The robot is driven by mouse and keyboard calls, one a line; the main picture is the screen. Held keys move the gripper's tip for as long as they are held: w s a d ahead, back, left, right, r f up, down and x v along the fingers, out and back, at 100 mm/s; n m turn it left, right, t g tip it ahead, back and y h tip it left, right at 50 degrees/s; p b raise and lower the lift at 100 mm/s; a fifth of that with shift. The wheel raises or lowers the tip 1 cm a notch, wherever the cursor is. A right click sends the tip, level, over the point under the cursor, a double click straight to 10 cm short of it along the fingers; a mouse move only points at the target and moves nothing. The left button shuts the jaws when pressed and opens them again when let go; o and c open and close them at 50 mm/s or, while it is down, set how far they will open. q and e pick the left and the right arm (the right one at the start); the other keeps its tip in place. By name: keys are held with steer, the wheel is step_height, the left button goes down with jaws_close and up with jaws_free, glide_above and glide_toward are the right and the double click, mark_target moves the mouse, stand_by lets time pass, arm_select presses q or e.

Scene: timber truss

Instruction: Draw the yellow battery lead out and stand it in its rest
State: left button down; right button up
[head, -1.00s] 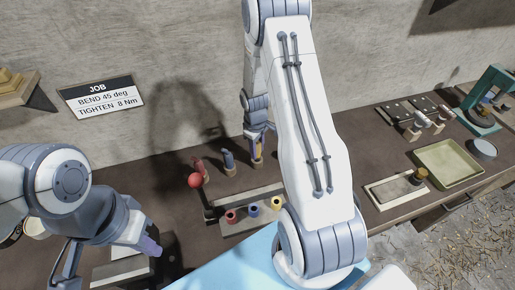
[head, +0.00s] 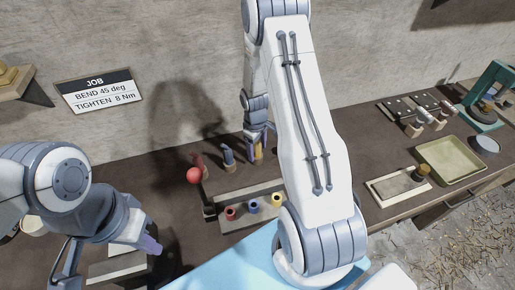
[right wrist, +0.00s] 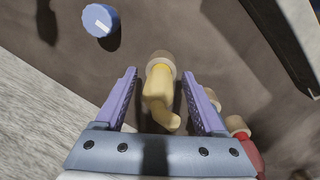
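The yellow battery lead (right wrist: 160,92) is a bent yellow piece upright at a tan round post in the right wrist view. It also shows in the head view (head: 258,153), at the right end of a row with a red lead (head: 201,165) and a blue lead (head: 229,156). My right gripper (right wrist: 160,105) is open, one purple finger on each side of the yellow lead, with gaps between. The yellow-ringed socket (head: 277,199) on the front strip looks empty. My left gripper (head: 150,244) is low at the left, away from the leads; its finger gap is unclear.
A strip (head: 238,222) with red, blue and yellow sockets lies in front of the leads. A red ball-topped lever (head: 194,176) stands at its left. A blue round object (right wrist: 101,20) is close by in the right wrist view. A green tray (head: 450,161) is far right.

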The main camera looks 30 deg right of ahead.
steer(key=shift+r, duration=0.1)
steer(key=r+p, duration=0.5)
steer(key=r, duration=0.2)
steer(key=r+p, duration=0.3)
steer(key=shift+s+a+r+p, duration=0.15)
steer(key=shift+a+r+p, duration=0.05)
steer(key=shift+a+p, duration=0.1)
steer(key=shift+f, duration=0.1)
